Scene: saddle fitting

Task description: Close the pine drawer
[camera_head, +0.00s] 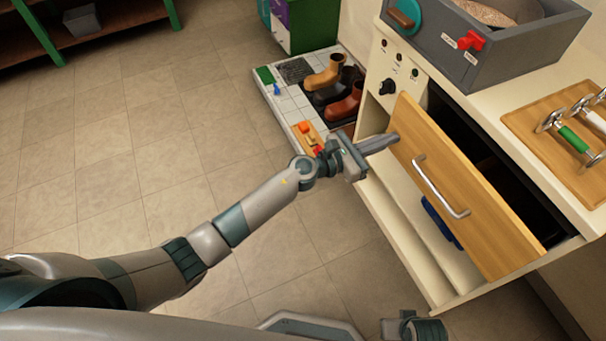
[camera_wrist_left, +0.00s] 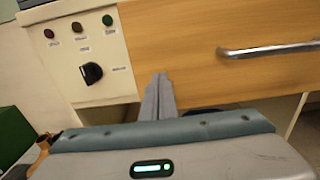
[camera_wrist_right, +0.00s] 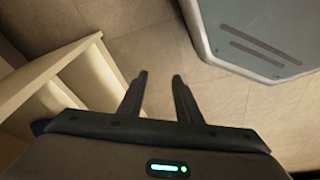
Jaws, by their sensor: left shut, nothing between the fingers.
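The pine drawer (camera_head: 460,190) is partly open, its front standing out from the cream cabinet and a dark gap showing behind it. Its metal handle (camera_head: 440,188) is on the front, and also shows in the left wrist view (camera_wrist_left: 268,49). My left gripper (camera_head: 395,138) is shut and empty, its tips at the left end of the drawer front. In the left wrist view its fingertips (camera_wrist_left: 160,76) overlap the front's lower left part, left of the handle; I cannot tell whether they touch. My right gripper (camera_wrist_right: 160,78) is open and empty, low beside the cabinet's shelves.
The cream cabinet has a black knob (camera_head: 387,87) and small buttons left of the drawer. A grey bin (camera_head: 480,45) and a wooden board (camera_head: 550,130) with metal tools stand on top. A blue item (camera_head: 442,222) lies under the drawer. Boots (camera_head: 325,75) stand on a floor tray. The floor at left is clear.

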